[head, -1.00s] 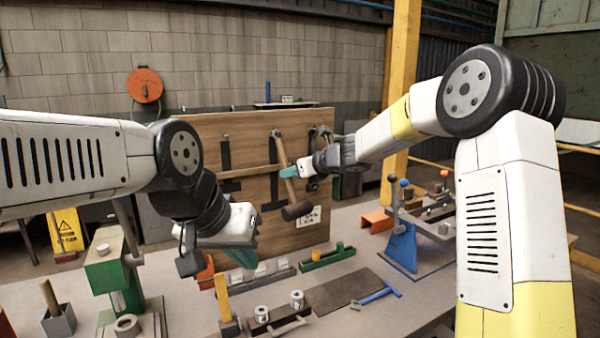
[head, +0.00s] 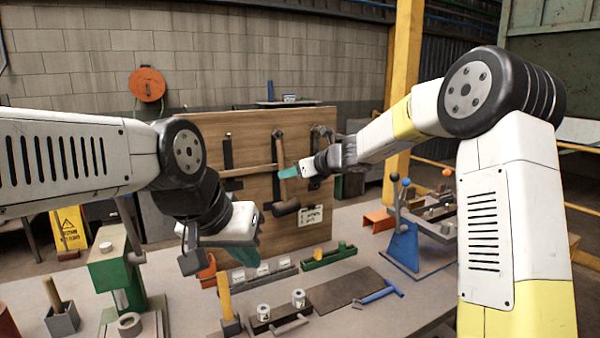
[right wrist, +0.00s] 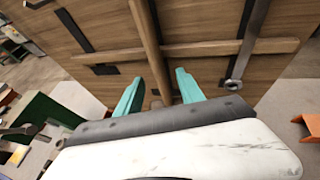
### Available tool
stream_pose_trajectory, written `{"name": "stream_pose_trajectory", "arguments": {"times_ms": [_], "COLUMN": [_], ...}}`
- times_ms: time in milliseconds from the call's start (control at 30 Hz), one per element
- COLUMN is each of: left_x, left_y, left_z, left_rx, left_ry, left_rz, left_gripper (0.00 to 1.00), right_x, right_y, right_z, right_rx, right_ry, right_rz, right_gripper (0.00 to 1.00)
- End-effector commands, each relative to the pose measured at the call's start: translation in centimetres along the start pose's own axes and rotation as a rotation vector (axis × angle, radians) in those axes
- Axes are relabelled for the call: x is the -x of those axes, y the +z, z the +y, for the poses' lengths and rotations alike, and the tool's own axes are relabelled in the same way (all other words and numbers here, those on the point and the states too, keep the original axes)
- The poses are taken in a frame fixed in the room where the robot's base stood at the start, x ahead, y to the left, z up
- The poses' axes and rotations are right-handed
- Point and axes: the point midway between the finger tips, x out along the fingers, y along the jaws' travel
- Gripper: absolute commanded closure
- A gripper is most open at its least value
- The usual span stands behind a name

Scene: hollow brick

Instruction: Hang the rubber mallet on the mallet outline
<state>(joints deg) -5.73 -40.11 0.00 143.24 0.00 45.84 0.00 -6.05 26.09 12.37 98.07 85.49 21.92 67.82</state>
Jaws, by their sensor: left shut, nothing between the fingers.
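The rubber mallet, with a wooden handle (head: 280,158) and dark head (head: 286,207), hangs head down along the upright wooden tool board (head: 250,203). Its handle top is at a peg near the board's upper edge. Dark painted outlines show on the board; one shows beside the handle, partly covered. My right gripper (head: 288,172) is at the handle. In the right wrist view its teal fingers (right wrist: 158,90) are apart, with the handle (right wrist: 148,45) between them and gaps at the sides. My left gripper (head: 248,250) is shut and empty, pointing down in front of the board's lower left.
A wrench (right wrist: 250,40) hangs right of the mallet. A wooden rail (head: 248,171) crosses the board.

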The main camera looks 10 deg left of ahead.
Motion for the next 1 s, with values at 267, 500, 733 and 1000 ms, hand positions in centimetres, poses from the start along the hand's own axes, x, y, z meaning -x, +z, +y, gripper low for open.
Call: {"name": "stream_pose_trajectory", "arguments": {"times_ms": [267,500,733,1000], "left_x": [0.0,0.0,0.0,0.0], "left_y": [0.0,0.0,0.0,0.0], "left_z": [0.0,0.0,0.0,0.0], "left_rx": [0.000,0.000,0.000,0.000], "left_ry": [0.000,0.000,0.000,0.000], "left_rz": [0.000,0.000,0.000,0.000], "left_gripper": [1.00,1.00,1.00,1.00], "right_x": [0.2,3.5,6.9,12.0], "right_y": [0.0,0.1,0.1,-0.1], "right_z": [0.0,0.0,-0.1,2.6], "right_rx": [0.001,0.002,0.001,0.315], "right_ry": [0.001,-0.002,-0.001,0.028], "right_rz": [0.000,-0.002,-0.001,0.046], "right_gripper": [0.55,0.55,0.55,0.55]}}
